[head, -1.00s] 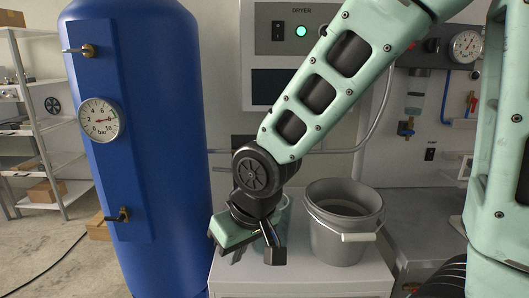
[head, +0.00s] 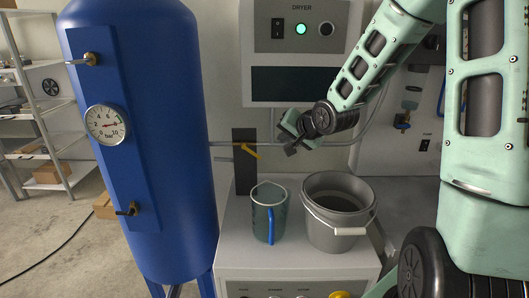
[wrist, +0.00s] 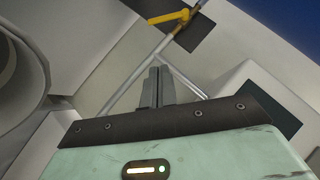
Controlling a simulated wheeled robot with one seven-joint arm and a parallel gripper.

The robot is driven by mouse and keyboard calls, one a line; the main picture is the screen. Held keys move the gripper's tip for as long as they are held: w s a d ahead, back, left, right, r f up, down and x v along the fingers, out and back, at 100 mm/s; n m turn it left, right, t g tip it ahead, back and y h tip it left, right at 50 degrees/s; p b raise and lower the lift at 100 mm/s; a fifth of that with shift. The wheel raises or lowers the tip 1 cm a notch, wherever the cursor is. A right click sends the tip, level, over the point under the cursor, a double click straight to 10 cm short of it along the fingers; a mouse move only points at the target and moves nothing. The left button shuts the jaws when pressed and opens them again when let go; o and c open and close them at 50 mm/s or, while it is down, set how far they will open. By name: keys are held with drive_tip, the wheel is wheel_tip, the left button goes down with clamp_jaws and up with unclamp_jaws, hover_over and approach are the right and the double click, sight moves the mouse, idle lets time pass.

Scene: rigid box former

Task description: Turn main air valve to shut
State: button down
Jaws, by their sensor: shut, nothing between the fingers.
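A valve with a yellow lever (head: 250,151) sits on the grey pipe just right of the blue tank, in front of a dark plate. In the head view the lever slopes down to the right, at an angle to the pipe. The yellow lever also shows at the top of the wrist view (wrist: 172,17). My gripper (head: 291,148) is to the right of the lever, apart from it. In the wrist view my gripper's fingers (wrist: 157,80) are together and empty, with the lever beyond their tips.
The blue tank (head: 172,190) with a gauge (head: 106,124) stands left. Below my gripper, a clear jug with a blue handle (head: 270,224) and a grey bucket (head: 340,229) stand on the white cabinet (head: 290,262). The dryer panel (head: 300,30) is above.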

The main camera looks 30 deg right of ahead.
sight(260, 158)
drive_tip(key=w+a+f, duration=0.1)
drive_tip(key=w+f, duration=0.6)
drive_tip(key=w, duration=0.1)
drive_tip(key=shift+a+f+p, duration=0.3)
drive_tip(key=shift+a+p, duration=0.1)
drive_tip(key=shift+s+f, duration=0.1)
drive_tip(key=shift+a+f+m+t+y+b, duration=0.1)
drive_tip(key=shift+f+m+t+y+b, duration=0.9)
drive_tip(key=shift+b, duration=0.7)
drive_tip(key=shift+w+a+f+m+t+y+b, duration=0.5)
drive_tip(key=shift+a+f+m+t+b, duration=0.15)
drive_tip(key=shift+f+t+b, duration=0.2)
